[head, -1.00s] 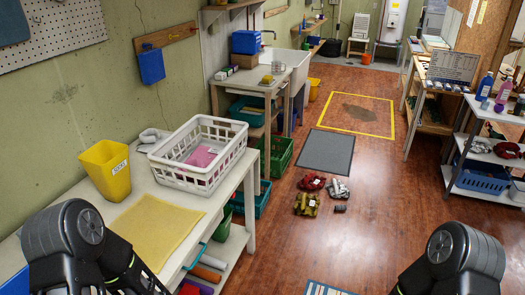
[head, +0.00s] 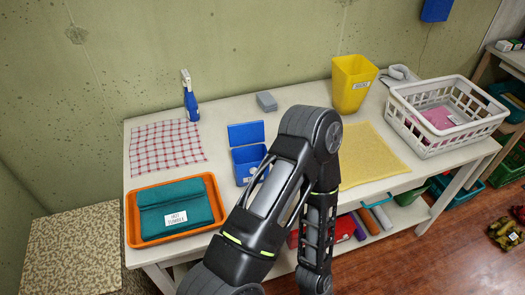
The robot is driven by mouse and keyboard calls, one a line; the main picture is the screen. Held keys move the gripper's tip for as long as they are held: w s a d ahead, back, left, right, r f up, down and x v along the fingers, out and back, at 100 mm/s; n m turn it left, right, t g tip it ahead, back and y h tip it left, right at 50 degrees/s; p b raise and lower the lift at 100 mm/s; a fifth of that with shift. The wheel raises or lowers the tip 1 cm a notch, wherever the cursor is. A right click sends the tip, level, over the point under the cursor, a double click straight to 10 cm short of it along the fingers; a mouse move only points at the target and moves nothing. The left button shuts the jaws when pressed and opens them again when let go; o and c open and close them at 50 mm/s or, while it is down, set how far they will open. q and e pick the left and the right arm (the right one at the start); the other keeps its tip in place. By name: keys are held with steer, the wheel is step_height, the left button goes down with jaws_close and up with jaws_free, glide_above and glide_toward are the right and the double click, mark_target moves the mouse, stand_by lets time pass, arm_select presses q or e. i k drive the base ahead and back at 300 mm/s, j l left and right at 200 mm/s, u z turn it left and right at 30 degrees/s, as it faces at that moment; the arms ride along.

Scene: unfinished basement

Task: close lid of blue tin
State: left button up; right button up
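The blue tin (head: 246,164) stands on the white table (head: 290,113), left of the middle. Its blue lid (head: 246,133) stands up at the back edge, so the tin is open. Part of the tin's right side is hidden behind my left arm. That arm crosses the front of the table and bends downward. Its gripper does not clearly show. My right arm and gripper are out of the picture.
An orange tray (head: 134,226) with a folded teal cloth (head: 175,205) lies left of the tin. A checked cloth (head: 165,145), spray bottle (head: 190,98), grey box (head: 266,101), yellow bin (head: 352,86), yellow mat (head: 372,155) and white basket (head: 420,140) share the table.

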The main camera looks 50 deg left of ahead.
mark_target(254, 132)
steer(key=u, duration=1.3)
